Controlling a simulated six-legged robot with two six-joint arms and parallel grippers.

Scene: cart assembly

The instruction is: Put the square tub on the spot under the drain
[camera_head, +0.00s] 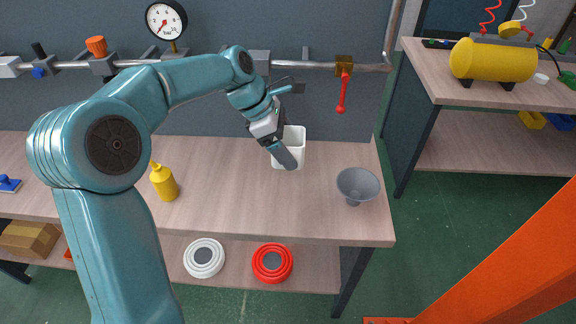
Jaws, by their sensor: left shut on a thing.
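The white square tub (298,139) is at the back of the wooden workbench (240,205), right of its middle. My left gripper (283,150) reaches in from the left and is shut on the tub's near left side, covering part of it. I cannot tell whether the tub's base touches the bench. To the tub's upper right, a brass valve (344,64) with a red lever (343,95) hangs on the wall pipe; it may be the drain. No marked spot is clear under it. My right gripper is out of view.
A grey funnel (358,184) stands near the bench's right edge. A yellow bottle (163,182) stands left. A pipe (210,65) with a gauge (166,21) runs behind. A second bench (445,88) at right holds a yellow tank (492,60). The bench front centre is clear.

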